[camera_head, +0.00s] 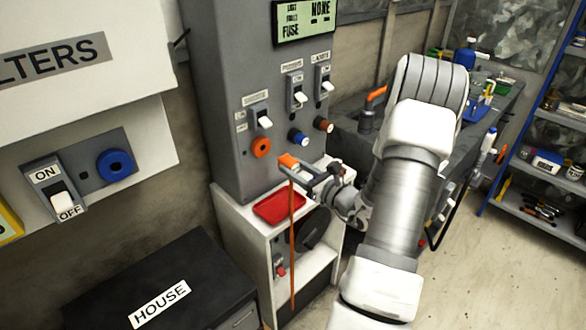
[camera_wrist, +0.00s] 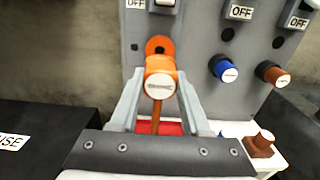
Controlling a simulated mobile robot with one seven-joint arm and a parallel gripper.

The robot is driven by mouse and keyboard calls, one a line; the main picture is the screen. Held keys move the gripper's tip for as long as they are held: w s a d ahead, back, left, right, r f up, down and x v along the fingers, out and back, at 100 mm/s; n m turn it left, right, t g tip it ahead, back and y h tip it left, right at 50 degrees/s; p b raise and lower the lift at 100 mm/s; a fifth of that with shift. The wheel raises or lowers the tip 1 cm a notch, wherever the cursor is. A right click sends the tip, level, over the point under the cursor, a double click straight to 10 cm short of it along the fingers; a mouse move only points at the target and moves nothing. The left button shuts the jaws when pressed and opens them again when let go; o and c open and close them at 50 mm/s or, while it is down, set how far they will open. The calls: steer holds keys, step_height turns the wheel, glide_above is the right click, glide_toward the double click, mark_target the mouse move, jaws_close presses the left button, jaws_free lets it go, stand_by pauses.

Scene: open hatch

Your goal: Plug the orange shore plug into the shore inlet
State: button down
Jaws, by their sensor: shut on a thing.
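The orange shore plug (camera_head: 287,161) is in the jaws of my gripper (camera_head: 298,169), with its orange cable (camera_head: 292,245) hanging down. The plug also shows in the wrist view (camera_wrist: 160,70), its white labelled end facing the camera, between the two fingers. The orange ring of the shore inlet (camera_head: 261,147) is on the grey panel, left of the plug and apart from it in the head view. In the wrist view the inlet (camera_wrist: 158,43) is just above the plug, its lower edge partly hidden by it.
Blue (camera_head: 298,137) and brown (camera_head: 323,125) plugs sit in the panel right of the inlet, below white switches. A red tray (camera_head: 280,207) is on the white shelf below. A brown plug-like piece (camera_wrist: 262,142) stands at the lower right in the wrist view. A black HOUSE box (camera_head: 165,285) is lower left.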

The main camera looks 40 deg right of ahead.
steer(key=shift+w+a+b, duration=0.2)
steer(key=shift+w, duration=1.25)
steer(key=shift+w+a+b, duration=0.2)
steer(key=shift+w, duration=1.2)
steer(key=shift+w+a+b, duration=0.2)
steer(key=shift+w+b, duration=0.35)
steer(key=shift+w, duration=0.85)
steer(key=shift+c, duration=1.4)
jaws_free()
glide_toward(280, 159)
steer(key=shift+s+d+f, duration=0.95)
steer(key=shift+s+d, duration=0.1)
steer(key=shift+s, duration=0.05)
